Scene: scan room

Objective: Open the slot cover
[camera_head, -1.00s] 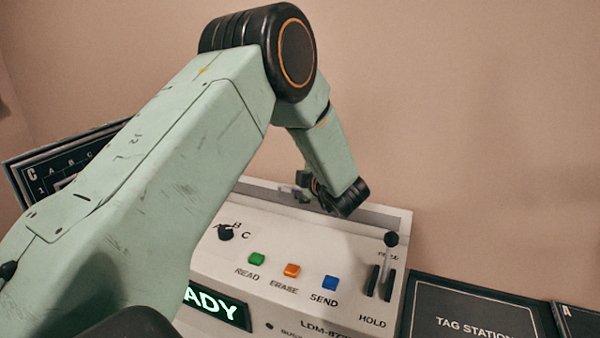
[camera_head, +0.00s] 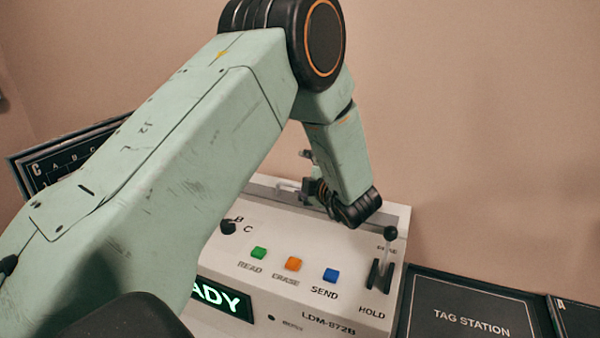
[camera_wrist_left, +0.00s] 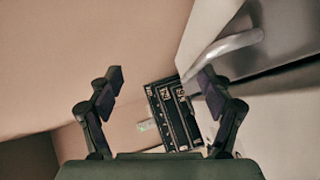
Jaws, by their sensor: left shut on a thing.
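The white console (camera_head: 345,298) carries a grey strip along its back edge, where the slot cover (camera_head: 262,189) seems to be; my arm hides much of it. My left gripper (camera_head: 303,186) is at that back edge, beside a pale metal handle (camera_head: 287,186). In the left wrist view, the curved handle (camera_wrist_left: 228,46) stands in front of a grey panel and meets the right finger of my left gripper (camera_wrist_left: 163,84). How far the cover is raised is unclear. My right gripper is out of view.
The console has green (camera_head: 259,253), orange (camera_head: 293,264) and blue (camera_head: 331,275) buttons, a black knob (camera_head: 228,227) and a lever (camera_head: 390,236). A black tag station panel (camera_head: 470,300) lies to the right. A lettered black board (camera_head: 50,165) is at left. The wall stands behind.

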